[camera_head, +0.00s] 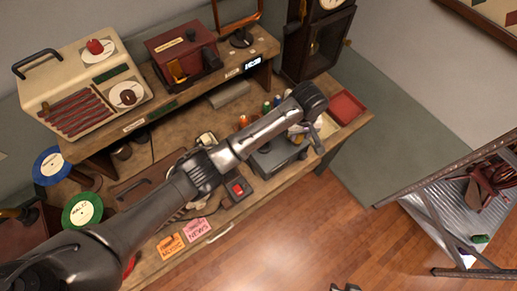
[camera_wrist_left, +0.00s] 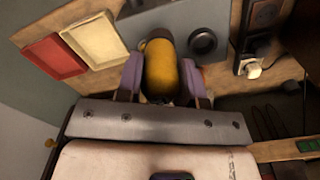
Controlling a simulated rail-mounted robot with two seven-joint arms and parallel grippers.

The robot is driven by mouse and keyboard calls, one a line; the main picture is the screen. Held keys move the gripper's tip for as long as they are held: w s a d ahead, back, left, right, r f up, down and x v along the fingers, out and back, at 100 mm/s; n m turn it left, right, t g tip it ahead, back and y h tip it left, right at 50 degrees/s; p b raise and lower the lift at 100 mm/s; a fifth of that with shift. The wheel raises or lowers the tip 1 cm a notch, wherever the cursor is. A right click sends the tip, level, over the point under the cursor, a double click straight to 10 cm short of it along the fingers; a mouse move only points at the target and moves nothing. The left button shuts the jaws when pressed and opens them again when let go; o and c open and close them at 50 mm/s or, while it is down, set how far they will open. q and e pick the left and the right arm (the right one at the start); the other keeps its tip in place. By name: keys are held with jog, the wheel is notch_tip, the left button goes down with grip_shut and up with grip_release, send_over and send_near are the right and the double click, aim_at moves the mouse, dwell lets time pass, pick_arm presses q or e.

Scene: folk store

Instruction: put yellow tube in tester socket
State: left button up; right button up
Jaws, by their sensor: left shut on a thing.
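My left gripper (camera_head: 314,138) reaches across the bench to the grey tester box (camera_head: 277,160). In the left wrist view, its purple finger pads (camera_wrist_left: 162,82) are shut on the yellow tube (camera_wrist_left: 161,66), one on each side. The tester (camera_wrist_left: 129,29) lies just beyond the tube in that view, with a dark round socket (camera_wrist_left: 203,42) to the right of the tube. The tube hides part of the tester, and I cannot tell whether they touch. In the head view the gripper hides most of the tube. Dark tips at the bottom edge may be my right gripper (camera_head: 346,288).
A red tray (camera_head: 346,107) lies at the bench's right end; a cream tray (camera_wrist_left: 95,41) shows beside the red one in the wrist view. Several coloured tubes (camera_head: 267,107) stand behind my arm. A red-switched box (camera_head: 237,189) sits near the front edge.

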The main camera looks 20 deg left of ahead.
pick_arm(q)
jog(key=shift+s+a+f+p, duration=0.15)
jog(key=shift+a+f+p, duration=0.15)
jog(key=shift+a+f, duration=1.45)
jog(key=shift+s+a+f+p, duration=0.15)
jog(key=shift+a+f+p, duration=0.2)
jog(key=shift+a+f, duration=1.45)
jog(key=shift+s+a+f+p, duration=0.15)
jog(key=shift+a+f+p, duration=0.15)
jog(key=shift+a+f, duration=1.45)
jog(key=shift+a, duration=0.2)
pick_arm(e)
jog(key=shift+w+d+r, duration=0.1)
jog(key=shift+w+r, duration=0.1)
jog(key=shift+r, duration=0.35)
jog(key=shift+w+d+r, duration=0.1)
jog(key=shift+w+r, duration=0.05)
jog(key=shift+r, duration=0.4)
jog(key=shift+d, duration=0.1)
pick_arm(q)
jog(key=o, duration=0.7)
jog(key=shift+f, duration=0.1)
